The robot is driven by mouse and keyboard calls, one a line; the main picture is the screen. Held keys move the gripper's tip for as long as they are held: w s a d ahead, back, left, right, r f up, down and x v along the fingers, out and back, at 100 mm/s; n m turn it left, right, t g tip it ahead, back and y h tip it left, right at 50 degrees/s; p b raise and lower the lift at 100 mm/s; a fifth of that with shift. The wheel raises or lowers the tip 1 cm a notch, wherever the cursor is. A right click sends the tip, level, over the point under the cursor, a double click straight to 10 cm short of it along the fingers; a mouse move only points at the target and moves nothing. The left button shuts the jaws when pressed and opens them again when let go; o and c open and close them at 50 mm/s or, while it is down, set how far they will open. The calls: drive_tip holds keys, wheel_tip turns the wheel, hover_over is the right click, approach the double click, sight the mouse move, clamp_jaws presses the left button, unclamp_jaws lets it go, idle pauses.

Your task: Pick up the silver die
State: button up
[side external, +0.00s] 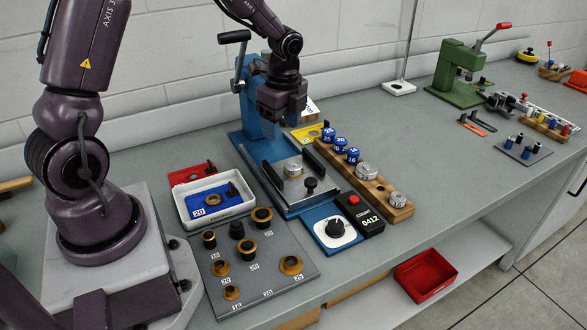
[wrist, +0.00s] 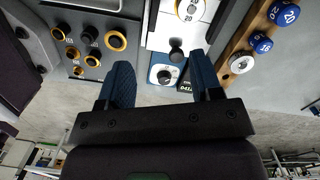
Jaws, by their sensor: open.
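Several silver round pieces show, and I cannot tell which one is meant by the silver die. One (side external: 293,167) sits on the plate of the blue press; in the wrist view it (wrist: 190,9) carries the number 20. Two more, a larger one (side external: 367,171) and a smaller one (side external: 398,200), sit on the wooden rack; one of them shows in the wrist view (wrist: 242,63). My gripper (wrist: 163,78) is open, with nothing between its blue fingers.
The blue press (side external: 254,105) and its lever stand close to my arm. Blue numbered punches (side external: 340,145) fill the rack's back part. A counter box (side external: 361,213) and a dial unit (side external: 335,232) sit in front. A grey plate (side external: 290,265) holds brass rings.

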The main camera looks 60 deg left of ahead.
sight(294, 164)
drive_tip(key=w+f+m, duration=0.1)
drive_tip(key=f+m, duration=0.2)
drive_tip(key=f, duration=0.1)
drive_tip(key=w+a+f+m, duration=0.1)
drive_tip(key=f+m, duration=0.2)
drive_tip(key=f, duration=0.2)
drive_tip(key=w+a+f+m+t, duration=0.1)
drive_tip(key=w+f+m, duration=0.1)
drive_tip(key=f+m, duration=0.1)
drive_tip(key=shift+w+a+f, duration=0.1)
drive_tip(key=shift+a+f, duration=0.15)
drive_tip(key=shift+f, duration=0.45)
drive_tip(key=c, duration=0.9)
drive_tip(key=shift+o, duration=0.2)
drive_tip(key=shift+r, duration=0.15)
